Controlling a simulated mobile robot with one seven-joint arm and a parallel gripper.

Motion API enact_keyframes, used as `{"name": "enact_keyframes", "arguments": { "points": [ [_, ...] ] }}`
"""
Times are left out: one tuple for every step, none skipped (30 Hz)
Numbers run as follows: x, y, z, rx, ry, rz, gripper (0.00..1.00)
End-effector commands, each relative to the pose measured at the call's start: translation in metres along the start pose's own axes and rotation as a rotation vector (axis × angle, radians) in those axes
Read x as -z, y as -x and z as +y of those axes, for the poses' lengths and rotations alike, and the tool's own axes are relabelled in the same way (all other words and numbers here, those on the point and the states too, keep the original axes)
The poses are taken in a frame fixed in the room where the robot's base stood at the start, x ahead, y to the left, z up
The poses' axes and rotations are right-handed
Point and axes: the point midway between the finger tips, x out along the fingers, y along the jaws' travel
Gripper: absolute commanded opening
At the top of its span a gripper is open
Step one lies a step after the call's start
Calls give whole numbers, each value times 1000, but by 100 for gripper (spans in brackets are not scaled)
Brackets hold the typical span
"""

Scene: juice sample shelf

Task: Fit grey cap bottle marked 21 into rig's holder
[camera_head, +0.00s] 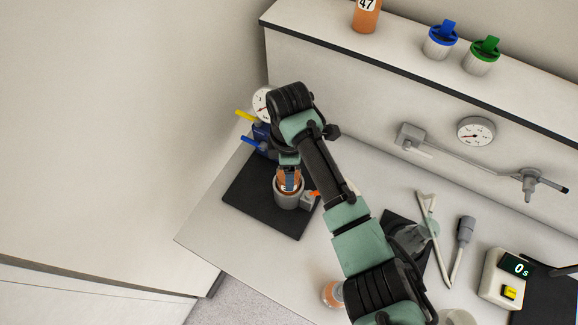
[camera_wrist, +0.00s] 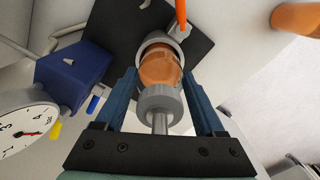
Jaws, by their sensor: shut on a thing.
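An orange bottle (camera_head: 290,178) with a grey cap (camera_wrist: 159,98) stands at the rig's grey round holder (camera_head: 291,199). Its number cannot be read. My gripper (camera_wrist: 160,74) is shut on the bottle, a blue finger on each side of it. In the wrist view the bottle's far end appears inside the ring of the holder (camera_wrist: 148,42); how deep it sits and whether it touches the bottom are hidden. An orange lever (camera_head: 314,193) sticks out at the holder's side clamp. My arm hides part of the rig in the head view.
The rig's black base plate (camera_head: 245,205) lies near the counter's left edge. A blue box (camera_wrist: 72,75) with coloured levers and a dial gauge (camera_wrist: 25,130) stand close by. Another orange bottle (camera_head: 332,294) and a timer (camera_head: 507,280) are nearby. Several containers, including bottle 47 (camera_head: 366,18), stand on the shelf.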

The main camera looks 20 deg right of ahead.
Motion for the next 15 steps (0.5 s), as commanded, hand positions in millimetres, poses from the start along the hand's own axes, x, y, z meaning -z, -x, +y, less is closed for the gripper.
{"name": "enact_keyframes", "arguments": {
  "points": [
    [0,-2,0,-1,0,0,0],
    [0,-2,0,-1,0,0,0],
    [0,-3,0,-1,0,0,0],
    [0,-4,0,-1,0,0,0],
    [0,-4,0,-1,0,0,0],
    [0,-5,0,-1,0,0,0],
    [0,-6,0,-1,0,0,0],
    [0,-7,0,-1,0,0,0],
    [0,-8,0,-1,0,0,0],
    [0,-8,0,-1,0,0,0],
    [0,-9,0,-1,0,0,0],
    [0,-10,0,-1,0,0,0],
    [0,-10,0,-1,0,0,0],
    [0,-11,0,-1,0,0,0],
    [0,-12,0,-1,-1,0,0]
  ]
}}
